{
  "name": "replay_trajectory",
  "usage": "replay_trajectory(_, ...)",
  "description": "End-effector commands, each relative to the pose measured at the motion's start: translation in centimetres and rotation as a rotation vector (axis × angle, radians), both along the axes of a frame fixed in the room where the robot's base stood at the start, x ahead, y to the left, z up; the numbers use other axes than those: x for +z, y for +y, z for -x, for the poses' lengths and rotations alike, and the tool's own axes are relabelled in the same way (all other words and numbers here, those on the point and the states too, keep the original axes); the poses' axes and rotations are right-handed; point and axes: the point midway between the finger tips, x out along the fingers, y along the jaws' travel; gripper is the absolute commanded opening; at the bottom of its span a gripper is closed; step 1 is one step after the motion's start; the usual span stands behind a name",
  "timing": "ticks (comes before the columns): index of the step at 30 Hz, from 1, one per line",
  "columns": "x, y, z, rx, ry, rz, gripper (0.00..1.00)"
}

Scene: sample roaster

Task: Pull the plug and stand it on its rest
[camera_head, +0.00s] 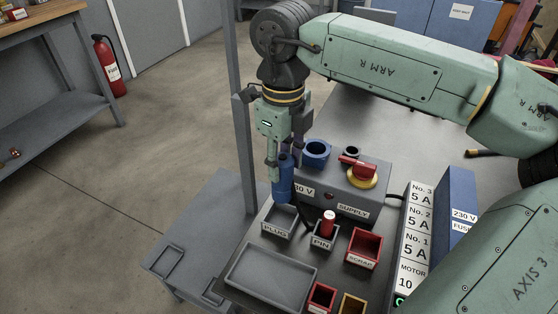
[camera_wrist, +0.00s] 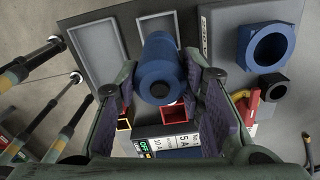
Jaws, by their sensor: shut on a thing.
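The blue plug (camera_head: 283,187) is held upright in my gripper (camera_head: 282,158); in the wrist view the plug (camera_wrist: 163,78) sits between the two fingers. Its lower end shows over the back edge of the small grey tray labelled PLUG (camera_head: 277,232); I cannot tell whether it touches. A dark cable runs from the plug down to its right. The blue round socket (camera_head: 316,150) on top of the grey SUPPLY box (camera_head: 312,202) is empty and apart from the plug; it also shows in the wrist view (camera_wrist: 248,52).
A switch with a red handle and yellow base (camera_head: 361,178) stands on the box. Nearby are the PIN holder with a red pin (camera_head: 327,225), the red SCRAP bin (camera_head: 364,248), a larger empty grey tray (camera_head: 270,278) and a fuse panel (camera_head: 415,235). A grey post (camera_head: 238,110) stands left of my gripper.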

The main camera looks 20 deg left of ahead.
Motion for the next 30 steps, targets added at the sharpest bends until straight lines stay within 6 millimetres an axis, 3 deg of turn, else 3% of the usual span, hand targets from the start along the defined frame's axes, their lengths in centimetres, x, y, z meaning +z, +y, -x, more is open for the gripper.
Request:
replay_trajectory(8, -0.1, 0.0, 0.0, 0.001, 0.000, -0.001, 0.02)
replay_trajectory(24, -5.2, 0.0, 0.0, 0.001, 0.000, -0.001, 0.02)
replay_trajectory(30, -5.8, 0.0, 0.0, 0.001, 0.000, -0.001, 0.02)
